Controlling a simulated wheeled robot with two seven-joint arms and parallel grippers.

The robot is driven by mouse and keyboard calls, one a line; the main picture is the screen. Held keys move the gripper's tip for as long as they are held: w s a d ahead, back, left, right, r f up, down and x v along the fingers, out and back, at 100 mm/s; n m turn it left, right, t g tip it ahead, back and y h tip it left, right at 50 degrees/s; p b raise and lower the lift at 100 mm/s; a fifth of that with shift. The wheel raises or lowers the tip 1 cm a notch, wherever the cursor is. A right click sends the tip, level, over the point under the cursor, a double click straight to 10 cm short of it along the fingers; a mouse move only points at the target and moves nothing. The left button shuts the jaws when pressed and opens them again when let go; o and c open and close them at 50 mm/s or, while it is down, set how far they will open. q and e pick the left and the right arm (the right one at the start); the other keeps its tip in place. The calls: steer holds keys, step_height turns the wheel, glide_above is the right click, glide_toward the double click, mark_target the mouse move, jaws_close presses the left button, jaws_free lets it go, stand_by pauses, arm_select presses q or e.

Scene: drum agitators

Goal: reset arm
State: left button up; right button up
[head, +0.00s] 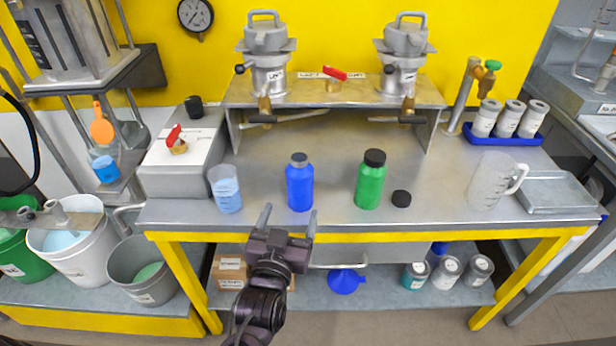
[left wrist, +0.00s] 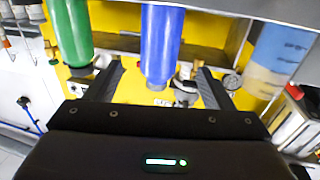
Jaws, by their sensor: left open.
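My left gripper (head: 289,214) is open and empty at the front edge of the steel bench (head: 330,220), its two fingers pointing toward the bench. A blue bottle (head: 300,188) with a grey cap stands upright on the bench just beyond the fingertips. In the left wrist view, which looks upside down, the blue bottle (left wrist: 161,45) lies between the lines of the open fingers (left wrist: 160,75). I cannot tell whether they touch it, but the head view shows them apart. My right gripper is not in view.
A green bottle (head: 370,182) with a black cap, a loose black cap (head: 401,198) and a beaker of blue liquid (head: 225,190) stand nearby. A clear jug (head: 492,182) is at the right. A raised shelf (head: 330,92) carries two metal vessels. Buckets (head: 72,245) stand at the left.

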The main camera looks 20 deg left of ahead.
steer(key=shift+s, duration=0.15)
arm_select(q)
steer(key=s+a+f+m+g+h, duration=0.1)
steer(key=s+f+m+g, duration=0.1)
steer(key=s+f+g, duration=0.45)
steer(key=s+a+f+m+g+h, duration=0.1)
steer(key=s+a+f+g, duration=0.15)
steer(key=s+g, duration=0.6)
steer(key=s+f+p, duration=0.2)
steer(key=f, duration=1.1)
steer(key=s+f+p, duration=0.2)
steer(key=f+p, duration=0.1)
steer(key=f, duration=1)
steer(key=s+a+f+g+p, duration=0.1)
steer(key=s+f, duration=0.6)
steer(key=s, duration=0.2)
steer(key=s+a+f+g+p, duration=0.1)
steer(key=s+a+f+p, duration=0.1)
steer(key=s+f, duration=0.5)
steer(key=s, duration=0.3)
steer(key=shift+f+p, duration=0.2)
steer(key=shift+p, duration=0.1)
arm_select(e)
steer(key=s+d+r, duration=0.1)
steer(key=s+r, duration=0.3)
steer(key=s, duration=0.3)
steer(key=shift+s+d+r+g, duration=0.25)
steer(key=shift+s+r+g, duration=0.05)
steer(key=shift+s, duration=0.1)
